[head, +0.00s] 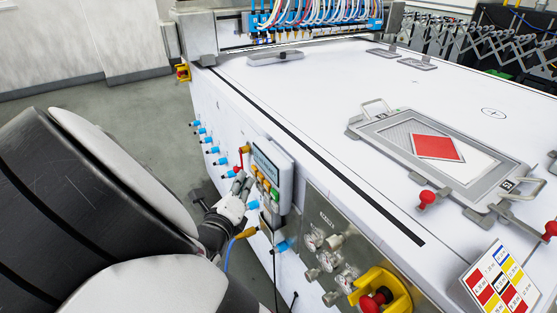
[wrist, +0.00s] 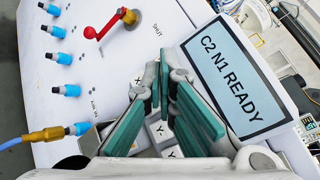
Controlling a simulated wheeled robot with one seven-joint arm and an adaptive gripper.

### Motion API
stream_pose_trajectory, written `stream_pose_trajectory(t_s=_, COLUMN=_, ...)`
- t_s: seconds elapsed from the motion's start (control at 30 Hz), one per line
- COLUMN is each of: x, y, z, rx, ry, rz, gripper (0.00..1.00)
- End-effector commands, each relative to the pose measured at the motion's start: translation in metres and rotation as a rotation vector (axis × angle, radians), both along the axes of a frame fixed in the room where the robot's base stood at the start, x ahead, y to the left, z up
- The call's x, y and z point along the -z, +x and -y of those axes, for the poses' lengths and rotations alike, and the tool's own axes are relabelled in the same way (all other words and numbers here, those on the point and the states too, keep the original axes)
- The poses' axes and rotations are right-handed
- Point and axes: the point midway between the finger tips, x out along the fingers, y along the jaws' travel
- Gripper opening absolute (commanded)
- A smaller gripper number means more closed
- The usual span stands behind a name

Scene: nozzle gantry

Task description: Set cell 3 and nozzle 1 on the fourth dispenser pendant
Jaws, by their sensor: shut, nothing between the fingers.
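The dispenser pendant (head: 268,172) is a grey-white box on the side of the white table, with a screen and coloured buttons below it. In the wrist view its screen (wrist: 233,75) reads "C2 N1 READY". My gripper (head: 243,180) is at the pendant's left edge in the head view. In the wrist view my gripper (wrist: 166,76) is shut and empty, its teal-padded fingers over the keys beside the screen. I cannot tell if it touches a key.
A red lever (wrist: 106,25) marked SHUT and several blue connectors (wrist: 58,59) are beside the pendant. A yellow-ended hose (wrist: 45,134) crosses the lower left. A valve panel (head: 325,235) and red emergency button (head: 376,300) stand right of it. A framed tray (head: 370,128) lies on the table.

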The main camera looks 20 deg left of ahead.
Motion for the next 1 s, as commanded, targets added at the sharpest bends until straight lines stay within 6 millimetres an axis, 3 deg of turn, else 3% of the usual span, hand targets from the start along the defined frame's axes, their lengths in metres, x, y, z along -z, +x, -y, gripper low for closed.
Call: stream_pose_trajectory(t_s=1.0, x=-0.0005, y=0.0064, z=0.006, rx=0.001, ry=0.0, rz=-0.001, gripper=0.0)
